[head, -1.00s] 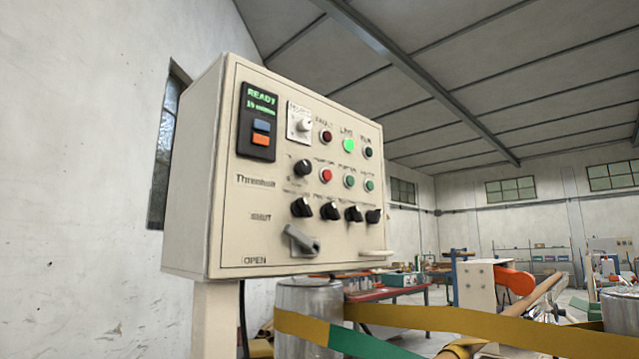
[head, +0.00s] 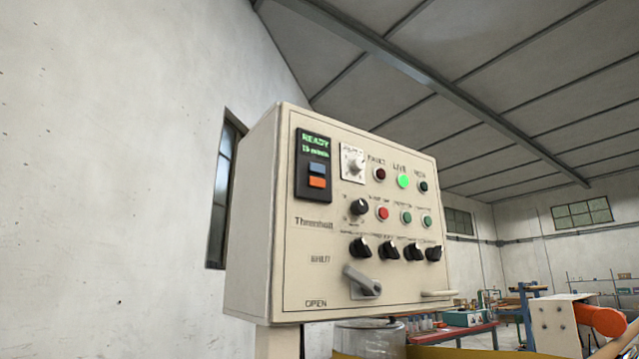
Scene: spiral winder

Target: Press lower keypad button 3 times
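A cream control box (head: 250,235) stands on a post in the middle of the head view. At its upper left is a dark keypad (head: 303,187) with a green display reading "READY" and a second line too small to read surely. Under the display are two buttons, a blue upper button (head: 317,169) and an orange lower button (head: 317,182). Both are unobstructed. My gripper is not in view.
Right of the keypad are a white dial (head: 353,163), a lit green lamp (head: 403,182), several coloured buttons and black knobs. A grey lever handle (head: 363,282) sticks out at the bottom. A white wall (head: 100,180) is at the left.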

